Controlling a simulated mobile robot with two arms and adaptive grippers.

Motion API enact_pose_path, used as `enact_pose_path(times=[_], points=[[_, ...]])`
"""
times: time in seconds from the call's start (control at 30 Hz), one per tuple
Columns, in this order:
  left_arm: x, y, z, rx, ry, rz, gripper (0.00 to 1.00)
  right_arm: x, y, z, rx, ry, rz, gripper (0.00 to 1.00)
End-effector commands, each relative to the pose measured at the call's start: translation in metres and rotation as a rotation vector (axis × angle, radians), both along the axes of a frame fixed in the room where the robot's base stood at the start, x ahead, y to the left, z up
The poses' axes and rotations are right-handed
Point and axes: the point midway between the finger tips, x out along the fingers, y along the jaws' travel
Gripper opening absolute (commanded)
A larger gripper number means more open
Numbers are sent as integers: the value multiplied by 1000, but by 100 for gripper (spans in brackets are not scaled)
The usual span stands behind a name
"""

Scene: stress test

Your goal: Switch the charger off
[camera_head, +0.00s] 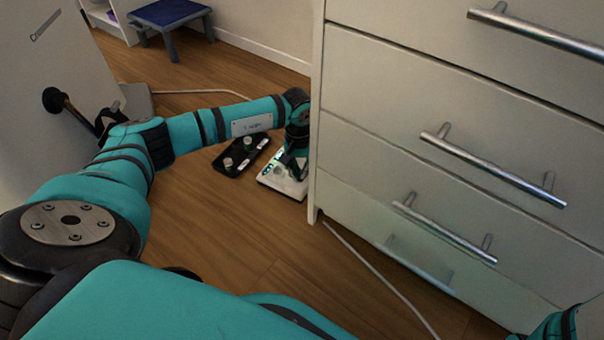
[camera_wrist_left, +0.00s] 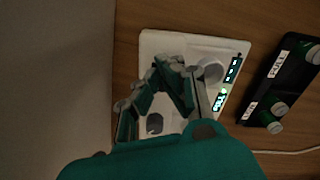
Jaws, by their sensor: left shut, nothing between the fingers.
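The charger looks like a white flat box (camera_head: 284,184) on the wooden floor, close to the left side of the drawer cabinet. In the left wrist view the white box (camera_wrist_left: 155,45) has a round pale knob, a dark round spot and a strip of lit green marks (camera_wrist_left: 222,98). My left gripper (camera_head: 291,172) is over the white box, fingers together and empty. In the left wrist view its fingers (camera_wrist_left: 172,68) cover part of the box's face; I cannot tell whether they touch it. My right gripper is not in view; only a bit of teal arm shows at the lower right.
The white drawer cabinet (camera_head: 400,100) stands close on the right, with bar handles. A pale cable (camera_head: 380,277) runs along the floor. A blue-topped stool (camera_head: 170,14) stands at the back.

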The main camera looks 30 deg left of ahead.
Motion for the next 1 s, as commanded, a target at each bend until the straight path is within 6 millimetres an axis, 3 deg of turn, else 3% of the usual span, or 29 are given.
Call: enact_pose_path(times=[0.73,1.0], points=[[0,0,-12,2,1,0,0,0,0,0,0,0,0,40],[0,1,1,1,0,0,0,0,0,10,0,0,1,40]])
